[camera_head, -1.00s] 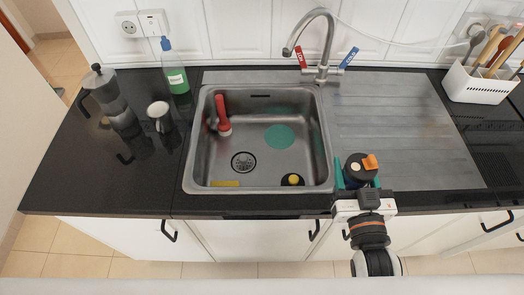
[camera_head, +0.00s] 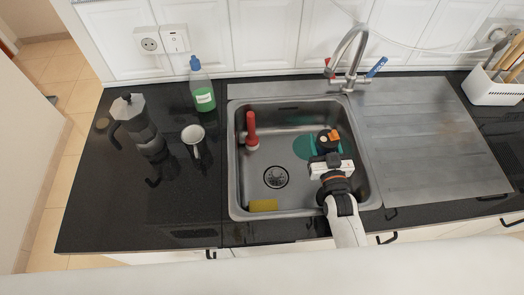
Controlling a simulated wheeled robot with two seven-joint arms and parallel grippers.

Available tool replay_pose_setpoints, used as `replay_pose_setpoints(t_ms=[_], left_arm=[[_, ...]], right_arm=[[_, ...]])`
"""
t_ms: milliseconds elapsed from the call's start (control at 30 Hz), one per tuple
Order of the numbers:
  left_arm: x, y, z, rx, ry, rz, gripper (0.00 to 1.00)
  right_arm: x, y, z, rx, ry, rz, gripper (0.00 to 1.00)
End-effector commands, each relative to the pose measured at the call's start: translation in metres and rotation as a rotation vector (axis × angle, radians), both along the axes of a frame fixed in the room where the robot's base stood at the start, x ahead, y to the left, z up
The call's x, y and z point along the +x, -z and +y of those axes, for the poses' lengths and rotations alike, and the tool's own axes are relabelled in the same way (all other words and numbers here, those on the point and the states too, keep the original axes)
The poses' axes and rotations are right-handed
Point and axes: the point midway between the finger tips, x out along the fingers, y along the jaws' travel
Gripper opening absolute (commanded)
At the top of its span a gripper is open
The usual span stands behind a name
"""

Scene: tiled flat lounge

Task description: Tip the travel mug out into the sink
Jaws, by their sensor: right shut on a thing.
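The travel mug (camera_head: 324,138) shows from above by its dark lid and orange flap. My right gripper (camera_head: 328,154) is shut on it and holds it over the right half of the sink (camera_head: 234,180). The lid faces up toward the camera, so the mug looks roughly upright; a slight tilt is hard to judge. Most of its body is hidden by the lid and the gripper. The sink has a round drain (camera_head: 276,177). My left gripper is not in view.
The faucet (camera_head: 350,65) stands behind. The drainboard (camera_head: 430,140) is clear.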

Motion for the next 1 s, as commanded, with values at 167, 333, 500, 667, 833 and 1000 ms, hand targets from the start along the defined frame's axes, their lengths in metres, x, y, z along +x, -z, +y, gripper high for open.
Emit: replay_pose_setpoints(t_ms=[167,333,500,667,833,1000], left_arm=[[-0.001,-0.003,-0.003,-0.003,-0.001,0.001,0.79],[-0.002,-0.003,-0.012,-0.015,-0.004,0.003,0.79],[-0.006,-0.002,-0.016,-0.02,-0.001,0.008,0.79],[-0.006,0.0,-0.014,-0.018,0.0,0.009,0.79],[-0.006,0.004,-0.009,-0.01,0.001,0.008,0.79],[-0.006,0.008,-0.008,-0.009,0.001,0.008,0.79]], right_arm=[[0.007,0.004,-0.004,0.002,0.008,-0.002,0.27],[0.008,0.005,-0.005,0.002,0.009,-0.002,0.27],[0.008,0.005,-0.004,-0.004,0.008,-0.003,0.27],[0.007,0.004,-0.001,-0.042,0.008,-0.008,0.27],[0.006,0.002,0.003,-0.111,0.009,-0.02,0.27],[0.006,-0.001,0.008,-0.196,0.008,-0.035,0.27]])
